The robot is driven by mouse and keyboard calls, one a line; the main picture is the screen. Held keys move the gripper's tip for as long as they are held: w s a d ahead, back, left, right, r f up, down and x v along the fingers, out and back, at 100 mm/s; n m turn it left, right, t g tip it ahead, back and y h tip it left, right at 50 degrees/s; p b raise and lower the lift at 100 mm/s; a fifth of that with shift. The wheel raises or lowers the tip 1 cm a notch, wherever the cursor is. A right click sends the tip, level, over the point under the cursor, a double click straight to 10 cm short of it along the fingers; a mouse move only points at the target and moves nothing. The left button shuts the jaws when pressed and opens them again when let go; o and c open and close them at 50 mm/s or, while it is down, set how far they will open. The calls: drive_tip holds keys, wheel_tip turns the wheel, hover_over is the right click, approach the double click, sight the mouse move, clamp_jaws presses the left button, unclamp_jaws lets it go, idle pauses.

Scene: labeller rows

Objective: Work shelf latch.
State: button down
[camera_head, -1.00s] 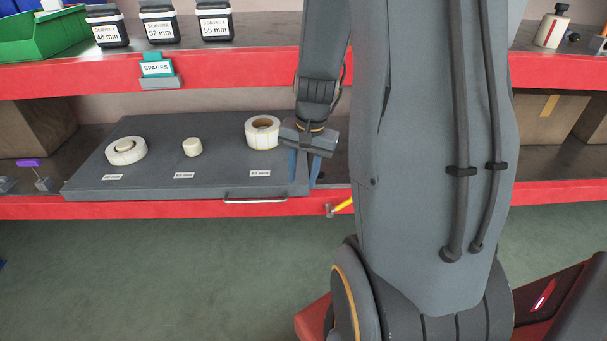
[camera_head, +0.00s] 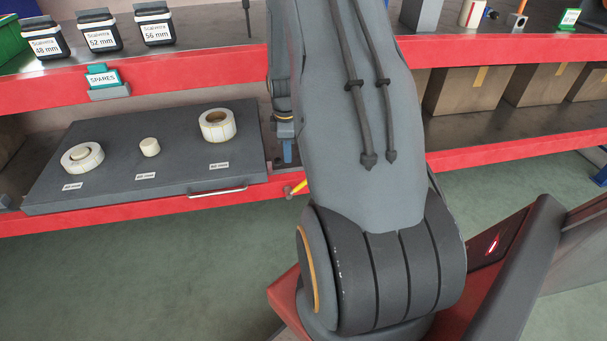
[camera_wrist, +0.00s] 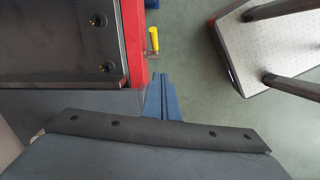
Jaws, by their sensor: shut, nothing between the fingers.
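The shelf latch has a yellow handle (camera_head: 298,187) and sits at the red front edge of the lower shelf, just right of the grey drawer board. In the wrist view its yellow handle (camera_wrist: 154,39) stands out beside the red edge, with a metal pivot at its lower end. My gripper (camera_head: 287,152) is partly hidden behind my arm, above and behind the latch in the head view. In the wrist view my gripper (camera_wrist: 163,80) has its blue fingers together, empty, pointing towards the latch with a small gap between.
The grey board (camera_head: 110,190) carries label rolls, including a white roll (camera_head: 218,125), and has a front handle (camera_head: 217,192). Black jars (camera_head: 101,32) stand on the upper shelf (camera_head: 200,55). Boxes (camera_head: 465,90) sit on the right. The green floor (camera_head: 130,285) in front is clear.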

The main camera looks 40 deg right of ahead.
drive_tip(key=n, duration=0.2)
drive_tip(key=p, duration=0.2)
hover_over(299, 186)
drive_tip(key=a, duration=0.1)
wheel_tip(299, 186, down, 13)
drive_tip(key=shift+s+d+f, duration=0.2)
drive_tip(key=shift+d+f, duration=0.1)
drive_tip(key=shift+d, duration=0.15)
